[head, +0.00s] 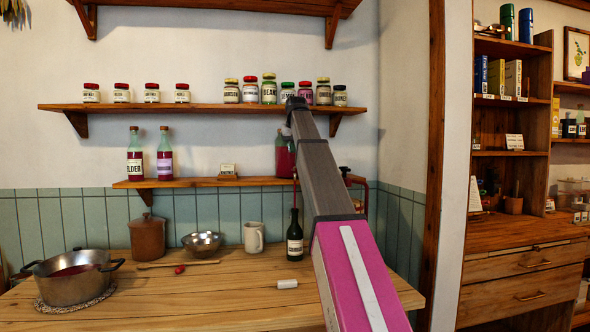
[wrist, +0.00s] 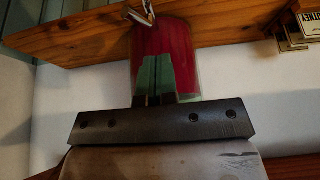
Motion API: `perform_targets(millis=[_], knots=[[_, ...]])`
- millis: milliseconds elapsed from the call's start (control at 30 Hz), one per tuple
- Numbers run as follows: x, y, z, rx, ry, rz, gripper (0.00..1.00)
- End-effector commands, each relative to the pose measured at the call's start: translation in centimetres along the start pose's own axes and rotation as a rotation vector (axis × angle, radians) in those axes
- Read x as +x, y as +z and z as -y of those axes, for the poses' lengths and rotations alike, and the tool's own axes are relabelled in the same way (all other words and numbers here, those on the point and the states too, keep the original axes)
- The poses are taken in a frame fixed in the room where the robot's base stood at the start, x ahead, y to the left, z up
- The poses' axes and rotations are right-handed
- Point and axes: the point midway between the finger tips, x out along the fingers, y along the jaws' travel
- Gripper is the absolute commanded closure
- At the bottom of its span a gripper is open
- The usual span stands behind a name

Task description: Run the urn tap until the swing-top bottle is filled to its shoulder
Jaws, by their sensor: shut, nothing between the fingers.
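The urn (head: 283,158) is a clear vessel of red liquid on the lower wall shelf, partly hidden by my arm. In the wrist view the urn (wrist: 178,45) fills the space beyond my fingers, with a silver tap (wrist: 140,13) at its shelf-side end. A dark green bottle (head: 295,238) with a pale label stands upright on the counter below the urn. A thin reddish line shows above its neck. The level inside the bottle cannot be told. My gripper (wrist: 155,62) is shut and empty in front of the urn; whether it touches the tap is unclear.
A white stopper-like piece (head: 287,284) lies on the counter (head: 200,290) before the bottle. A mug (head: 253,237), steel bowl (head: 202,243), brown crock (head: 147,237) and pot (head: 75,280) stand to the left. Jars line the upper shelf (head: 200,107) above the urn.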

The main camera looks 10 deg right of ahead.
Motion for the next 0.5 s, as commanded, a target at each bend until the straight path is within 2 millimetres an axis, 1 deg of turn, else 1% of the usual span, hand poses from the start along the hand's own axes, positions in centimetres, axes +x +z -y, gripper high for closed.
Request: perform_targets(millis=[167, 500], knots=[[0.0, 0.0, -0.3, 0.001, 0.000, 0.000, 1.00], [0.1, -0.1, -3.0, 0.001, 0.001, -0.001, 1.00]])
